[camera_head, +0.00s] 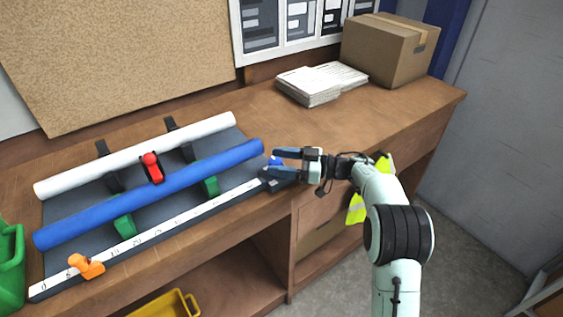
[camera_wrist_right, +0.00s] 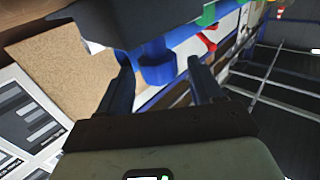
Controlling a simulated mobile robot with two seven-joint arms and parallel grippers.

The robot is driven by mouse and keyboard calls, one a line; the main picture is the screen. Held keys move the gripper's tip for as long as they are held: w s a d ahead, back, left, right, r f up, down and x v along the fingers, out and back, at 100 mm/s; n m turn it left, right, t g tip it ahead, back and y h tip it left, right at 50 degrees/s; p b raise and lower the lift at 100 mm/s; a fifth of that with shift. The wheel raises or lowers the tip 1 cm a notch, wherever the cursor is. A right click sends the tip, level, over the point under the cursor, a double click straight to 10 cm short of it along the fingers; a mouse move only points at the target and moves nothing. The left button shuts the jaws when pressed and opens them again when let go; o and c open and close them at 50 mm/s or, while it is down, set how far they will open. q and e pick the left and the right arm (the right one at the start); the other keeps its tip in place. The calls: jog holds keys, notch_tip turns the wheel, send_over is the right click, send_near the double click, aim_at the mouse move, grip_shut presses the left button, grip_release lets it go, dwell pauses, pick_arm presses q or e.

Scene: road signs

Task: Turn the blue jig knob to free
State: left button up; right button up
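The blue jig knob (camera_head: 276,161) is at the right end of the dark jig, next to the end of the blue tube (camera_head: 150,194). My right gripper (camera_head: 271,164) reaches in from the right, its fingers on either side of the knob. In the right wrist view, the knob (camera_wrist_right: 157,66) stands between the two spread fingers of my right gripper (camera_wrist_right: 160,72). A gap shows on the knob's right side; contact on the left side is unclear. The knob's setting is hard to read, partly hidden by the fingers. My left gripper is not in view.
The jig also bears a white tube (camera_head: 135,155), a red clamp (camera_head: 152,167), green supports (camera_head: 125,226) and an orange stop (camera_head: 86,266) on a scale. Papers (camera_head: 320,82) and a cardboard box (camera_head: 390,48) sit at the back right. Bench between is clear.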

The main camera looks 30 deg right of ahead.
jog(key=shift+f, duration=0.1)
jog(key=shift+s+d, duration=0.2)
jog(key=shift+d, duration=0.05)
jog(key=v, duration=1.3)
jog(key=shift+b, duration=0.45)
jog(key=shift+w+a, duration=0.1)
